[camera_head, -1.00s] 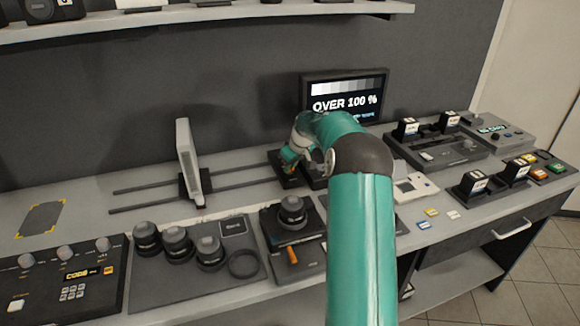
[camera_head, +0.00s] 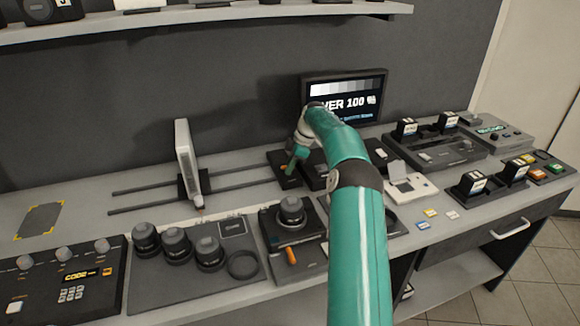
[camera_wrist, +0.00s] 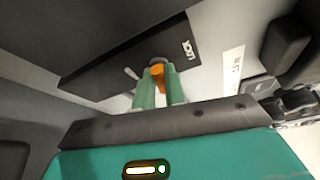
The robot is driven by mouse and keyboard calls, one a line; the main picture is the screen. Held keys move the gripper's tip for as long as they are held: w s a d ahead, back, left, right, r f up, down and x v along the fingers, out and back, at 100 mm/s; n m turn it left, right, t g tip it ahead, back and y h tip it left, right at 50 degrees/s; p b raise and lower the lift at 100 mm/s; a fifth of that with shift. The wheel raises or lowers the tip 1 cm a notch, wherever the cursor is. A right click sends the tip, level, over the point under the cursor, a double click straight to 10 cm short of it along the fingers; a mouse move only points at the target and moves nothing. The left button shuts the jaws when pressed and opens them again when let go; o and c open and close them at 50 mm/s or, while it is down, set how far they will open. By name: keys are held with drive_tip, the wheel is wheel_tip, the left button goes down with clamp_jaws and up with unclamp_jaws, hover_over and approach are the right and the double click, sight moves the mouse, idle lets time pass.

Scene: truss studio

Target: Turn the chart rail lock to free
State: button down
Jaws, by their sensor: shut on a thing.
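The chart rail lock shows in the wrist view as an orange lever (camera_wrist: 157,73) on a dark plate (camera_wrist: 105,68) with a small white label. My gripper (camera_wrist: 159,84) has its two green fingers closed around the lever. In the head view my gripper (camera_head: 290,168) reaches down at the dark lock block (camera_head: 276,160) by the right end of the rails (camera_head: 240,179). The lever is too small there to make out its angle. The upright white chart panel (camera_head: 186,158) stands on its carriage on the rails, to the left of my gripper.
A monitor (camera_head: 346,89) stands behind my arm. Lenses (camera_head: 176,244) and a mount with an orange lever (camera_head: 291,256) are in front of the rails. Battery docks (camera_head: 440,147) are on the right. A shelf (camera_head: 200,20) runs overhead. The rails are clear between panel and lock.

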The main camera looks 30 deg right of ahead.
drive_tip(key=shift+n+g, duration=0.5)
drive_tip(key=shift+n, duration=1.1)
drive_tip(key=c, duration=1.5)
unclamp_jaws()
drive_tip(key=shift+r, duration=0.15)
